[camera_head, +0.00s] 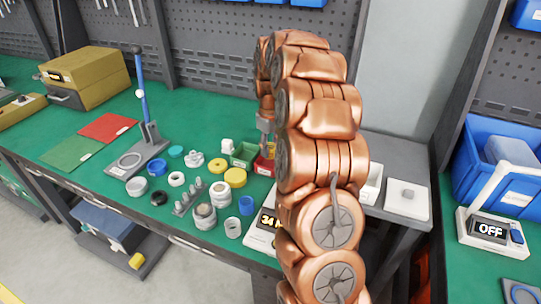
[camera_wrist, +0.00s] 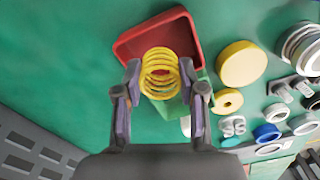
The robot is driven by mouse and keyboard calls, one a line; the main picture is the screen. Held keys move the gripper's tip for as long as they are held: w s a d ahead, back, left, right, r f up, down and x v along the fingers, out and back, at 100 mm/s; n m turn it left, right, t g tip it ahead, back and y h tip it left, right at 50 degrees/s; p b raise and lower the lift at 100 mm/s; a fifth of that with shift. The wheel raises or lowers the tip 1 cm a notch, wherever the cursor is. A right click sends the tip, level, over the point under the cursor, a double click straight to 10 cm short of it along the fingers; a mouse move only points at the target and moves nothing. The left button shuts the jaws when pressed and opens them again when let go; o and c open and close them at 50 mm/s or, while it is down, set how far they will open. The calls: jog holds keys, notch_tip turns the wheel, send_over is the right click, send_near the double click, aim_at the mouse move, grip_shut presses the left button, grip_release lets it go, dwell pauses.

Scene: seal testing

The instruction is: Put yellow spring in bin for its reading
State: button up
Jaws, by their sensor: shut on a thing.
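The yellow spring (camera_wrist: 160,72) is held between the two fingers of my gripper (camera_wrist: 160,82) in the wrist view. My gripper is shut on it. The spring appears over the red bin (camera_wrist: 128,48), whose inside shows around it; I cannot tell how deep it sits. The green bin (camera_wrist: 203,82) is beside the red one, partly hidden by a finger. In the head view my gripper (camera_head: 266,125) is above the red bin (camera_head: 262,166), next to the green bin (camera_head: 243,155). A tester display (camera_head: 268,222) reads "34" and a partly hidden letter.
My arm hides much of the bench's right side. Several rings and caps, among them a yellow disc (camera_head: 235,177), lie left of the bins. A blue-handled press (camera_head: 143,110) stands further left.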

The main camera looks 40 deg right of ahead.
aim_at(270, 166)
jog(key=shift+f+p, duration=0.35)
jog(key=shift+f, duration=1.65)
jog(key=shift+f, duration=0.15)
jog(key=o, duration=0.9)
jog(key=shift+o, duration=0.2)
notch_tip(270, 166, up, 8)
jog(key=b, duration=0.1)
